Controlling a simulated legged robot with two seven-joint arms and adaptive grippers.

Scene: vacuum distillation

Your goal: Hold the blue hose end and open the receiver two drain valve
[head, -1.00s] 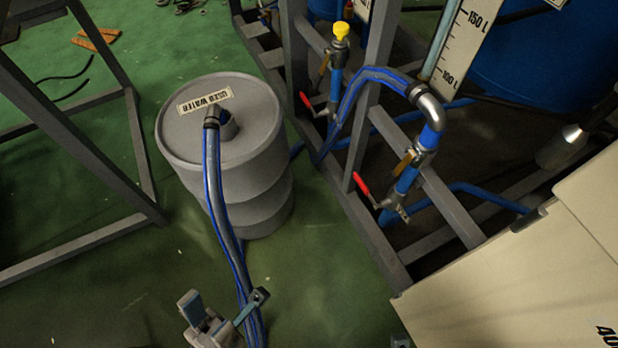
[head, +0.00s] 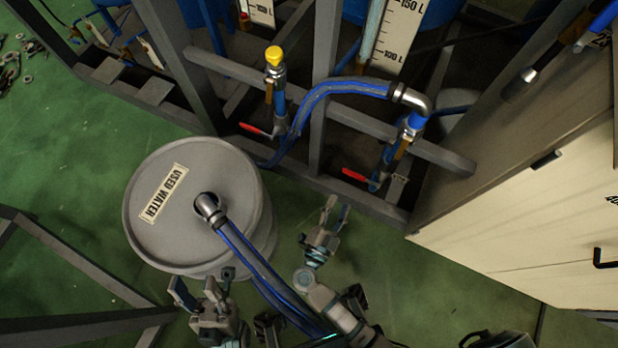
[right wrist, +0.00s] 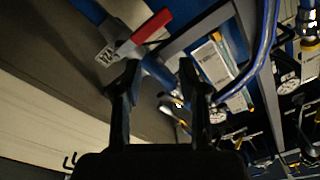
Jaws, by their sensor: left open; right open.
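The blue hose (head: 262,273) ends in a metal fitting (head: 209,209) in the top opening of the grey drum. My left gripper (head: 203,280) is open and empty, just left of the hose, by the drum's near edge. My right gripper (head: 334,208) is open and empty, below and left of the right-hand red-handled valve (head: 378,178) and apart from it. A second red-handled valve (head: 265,130) sits further left. In the right wrist view a red handle (right wrist: 150,30) lies ahead of the open fingers. I cannot tell which valve is receiver two's.
The grey drum (head: 150,235) is labelled "USED WATER". A grey frame (head: 435,155) carries the pipes and a yellow-capped valve (head: 274,57). A cream cabinet (head: 520,220) stands at right. Another frame (head: 75,255) is at lower left. Green floor shows between.

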